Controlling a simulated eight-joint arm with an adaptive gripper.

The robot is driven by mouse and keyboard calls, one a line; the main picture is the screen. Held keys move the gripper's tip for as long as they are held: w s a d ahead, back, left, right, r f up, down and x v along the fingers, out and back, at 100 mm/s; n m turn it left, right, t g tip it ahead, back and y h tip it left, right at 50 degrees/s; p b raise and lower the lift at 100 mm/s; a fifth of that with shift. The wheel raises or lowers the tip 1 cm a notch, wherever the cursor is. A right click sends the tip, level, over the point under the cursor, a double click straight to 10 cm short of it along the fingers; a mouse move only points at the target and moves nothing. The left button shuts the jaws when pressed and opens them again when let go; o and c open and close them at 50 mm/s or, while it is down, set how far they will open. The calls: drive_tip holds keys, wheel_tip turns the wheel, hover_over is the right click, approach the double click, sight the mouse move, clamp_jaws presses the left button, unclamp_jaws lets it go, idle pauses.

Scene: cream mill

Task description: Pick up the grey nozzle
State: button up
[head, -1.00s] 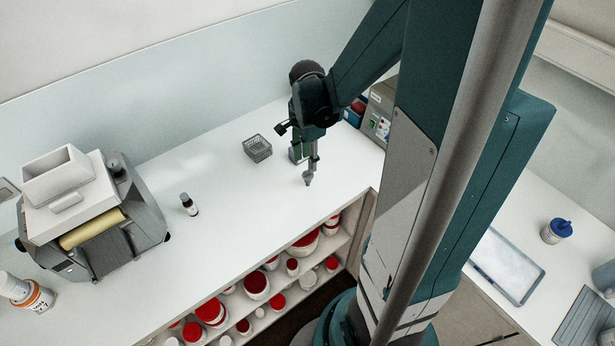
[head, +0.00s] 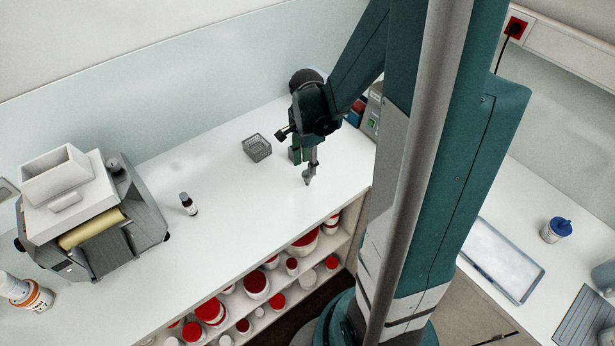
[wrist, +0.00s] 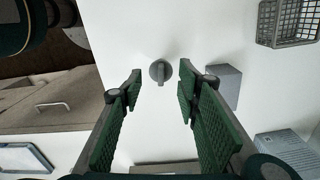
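The grey nozzle (wrist: 158,73) shows in the wrist view as a small round grey piece with a raised bar across it, on the white counter. In the head view the small grey piece (head: 308,179) by my gripper's lower end looks like the same nozzle. My gripper (wrist: 160,84) is open, with one green ribbed finger on each side of the nozzle in the wrist view. I see a gap on both sides and no contact. In the head view my gripper (head: 303,158) points down at the counter, and its fingers are partly hidden by the wrist.
A grey block (wrist: 225,86) is close beside the right finger. A grey wire basket (head: 257,148) stands to the left in the head view. A small dark bottle (head: 188,204) and a mill (head: 90,215) are further left. The counter between is clear.

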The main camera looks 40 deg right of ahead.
sight(307, 177)
drive_tip(key=shift+d+f, duration=0.15)
drive_tip(key=shift+f, duration=2.45)
drive_tip(key=c, duration=0.6)
